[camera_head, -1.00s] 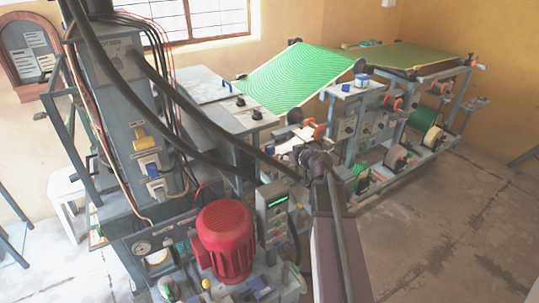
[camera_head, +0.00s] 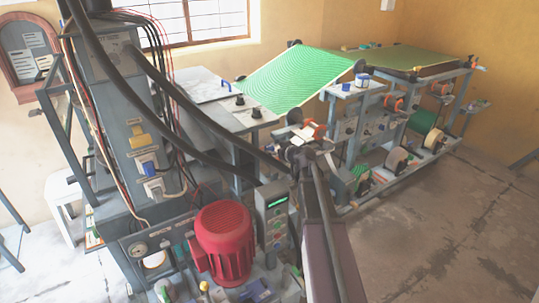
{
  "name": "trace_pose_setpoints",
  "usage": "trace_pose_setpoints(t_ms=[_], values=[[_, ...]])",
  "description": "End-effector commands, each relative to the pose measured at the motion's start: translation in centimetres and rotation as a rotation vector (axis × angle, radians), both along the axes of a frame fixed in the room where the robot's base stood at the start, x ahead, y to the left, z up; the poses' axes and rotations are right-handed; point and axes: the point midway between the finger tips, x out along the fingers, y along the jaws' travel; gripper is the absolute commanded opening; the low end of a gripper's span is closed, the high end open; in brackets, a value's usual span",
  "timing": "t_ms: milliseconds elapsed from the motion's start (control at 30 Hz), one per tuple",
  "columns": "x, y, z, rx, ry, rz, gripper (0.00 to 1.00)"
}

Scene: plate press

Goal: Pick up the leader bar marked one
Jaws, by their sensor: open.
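My arm reaches up from the bottom centre. My gripper (camera_head: 298,138) is at its far end, small and partly hidden by my own wrist, and it is open. It appears in front of the near end of the roller bench, and I cannot tell how far from it. I cannot make out a leader bar or a mark of one in this view. A green patterned sheet (camera_head: 297,82) slopes up behind my gripper, with dark round ends at its corners.
A red motor (camera_head: 224,243) and a grey control box (camera_head: 272,215) with a green display stand left of my arm. Thick dark hoses hang across the left machine (camera_head: 130,120). The roller bench (camera_head: 405,150) holds several spools. The floor (camera_head: 440,230) on the right is clear.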

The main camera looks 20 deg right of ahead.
Motion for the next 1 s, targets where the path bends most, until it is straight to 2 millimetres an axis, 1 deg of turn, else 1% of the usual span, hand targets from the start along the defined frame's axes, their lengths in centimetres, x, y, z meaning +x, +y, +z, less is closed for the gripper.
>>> trace_pose_setpoints(t_ms=[167, 433, 600, 700, 1000], values=[[0.4, 0.0, -0.3, 0.000, 0.000, 0.000, 0.83], [3.0, 0.5, -1.7, -0.001, 0.000, 0.002, 0.83], [4.4, 0.8, -2.2, 0.000, 0.000, 0.001, 0.83], [4.7, 0.9, -2.3, 0.000, 0.000, 0.001, 0.83], [4.6, 0.9, -2.2, 0.000, 0.000, 0.000, 0.83]])
